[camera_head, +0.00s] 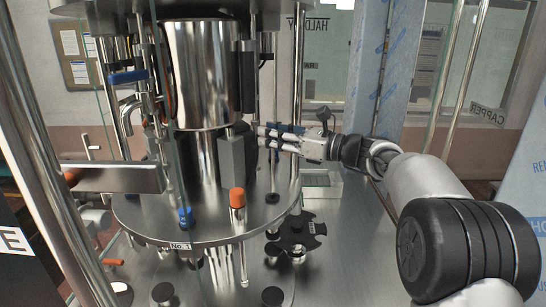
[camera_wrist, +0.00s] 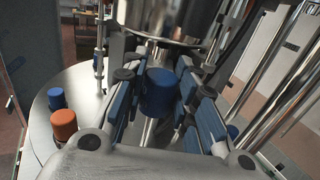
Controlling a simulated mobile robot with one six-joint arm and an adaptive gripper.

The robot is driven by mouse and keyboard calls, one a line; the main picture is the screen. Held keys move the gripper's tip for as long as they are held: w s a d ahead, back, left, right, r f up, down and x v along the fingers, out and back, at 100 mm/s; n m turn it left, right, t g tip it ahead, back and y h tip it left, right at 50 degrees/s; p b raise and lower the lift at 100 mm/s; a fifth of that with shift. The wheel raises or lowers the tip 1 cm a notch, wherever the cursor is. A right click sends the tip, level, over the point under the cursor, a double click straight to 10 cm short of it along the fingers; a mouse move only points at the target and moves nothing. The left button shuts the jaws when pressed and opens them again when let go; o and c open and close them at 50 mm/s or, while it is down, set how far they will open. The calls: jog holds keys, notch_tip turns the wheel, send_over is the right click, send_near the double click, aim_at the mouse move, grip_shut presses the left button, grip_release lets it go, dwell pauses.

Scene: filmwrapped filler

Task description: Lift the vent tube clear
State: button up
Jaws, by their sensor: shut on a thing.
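My gripper (camera_head: 268,136) reaches in from the right at the filler's central column, above the round steel deck. In the wrist view my gripper (camera_wrist: 160,88) has its blue-padded fingers on both sides of a tube with a blue cap (camera_wrist: 159,93), which I take to be the vent tube. The gripper is shut on it. A bright metal shaft shows below the cap. The tube's lower end is hidden in the wrist view. In the head view the fingers and the column hide the held tube, so I cannot tell its height above the deck.
An orange-capped post (camera_head: 237,198) and a blue-capped post (camera_head: 185,216) stand on the round deck (camera_head: 150,222). A steel cylinder (camera_head: 203,75) hangs above. Upright rods and a grey block (camera_head: 237,157) stand close to the gripper. A black star wheel (camera_head: 296,232) lies lower right.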

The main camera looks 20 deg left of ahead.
notch_tip(320, 180, up, 12)
jog(key=p, duration=0.1)
jog(key=shift+r, duration=0.2)
jog(key=shift+f, duration=0.1)
dwell(0.3)
jog(key=shift+f, duration=0.75)
jog(key=shift+f+b, duration=0.55)
jog(key=shift+f, duration=0.25)
